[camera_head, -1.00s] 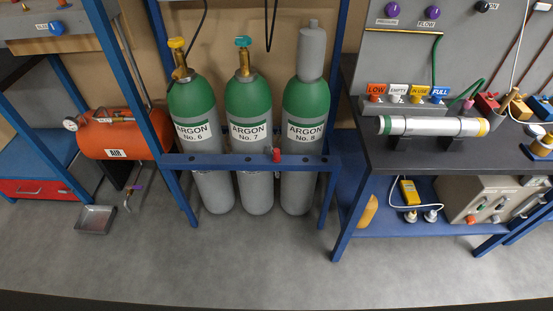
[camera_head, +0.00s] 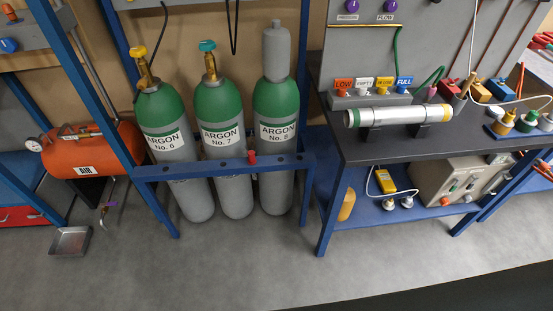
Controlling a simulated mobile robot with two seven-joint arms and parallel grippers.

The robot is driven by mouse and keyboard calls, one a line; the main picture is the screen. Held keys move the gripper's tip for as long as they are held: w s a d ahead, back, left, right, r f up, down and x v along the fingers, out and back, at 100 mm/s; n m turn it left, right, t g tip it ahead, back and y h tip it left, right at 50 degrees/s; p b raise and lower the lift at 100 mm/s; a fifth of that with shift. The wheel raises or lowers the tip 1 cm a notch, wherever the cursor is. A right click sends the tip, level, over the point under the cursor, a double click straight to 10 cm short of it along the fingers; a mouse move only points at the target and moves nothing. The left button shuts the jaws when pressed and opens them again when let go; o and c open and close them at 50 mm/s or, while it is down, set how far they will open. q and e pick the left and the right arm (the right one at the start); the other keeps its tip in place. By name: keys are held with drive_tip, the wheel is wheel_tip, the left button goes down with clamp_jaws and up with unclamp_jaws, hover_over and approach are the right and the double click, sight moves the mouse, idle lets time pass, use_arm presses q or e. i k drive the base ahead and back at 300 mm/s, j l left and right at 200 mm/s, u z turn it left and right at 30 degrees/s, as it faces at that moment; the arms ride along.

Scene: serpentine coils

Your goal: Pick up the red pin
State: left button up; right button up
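The red pin (camera_head: 252,157) sits upright on the blue front rail (camera_head: 205,168) of the cylinder rack, in front of the cylinder labelled Argon No. 8 (camera_head: 277,110). Only its red upper part shows; the rest is hidden in or behind the rail. Neither of my grippers is in view.
Argon cylinders No. 6 (camera_head: 165,125) and No. 7 (camera_head: 218,115) stand behind the rail. A dark-topped bench (camera_head: 400,148) is on the right, with a blue lower shelf (camera_head: 365,212). An orange air tank (camera_head: 90,150) and a metal tray (camera_head: 70,241) are on the left. The floor in front is clear.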

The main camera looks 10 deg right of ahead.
sight(251, 161)
drive_tip(key=i+l+z, duration=0.2)
drive_tip(key=i, duration=0.2)
drive_tip(key=i+l+z, duration=0.2)
drive_tip(key=i, duration=0.25)
drive_tip(key=i+l+z, duration=0.2)
drive_tip(key=i, duration=0.25)
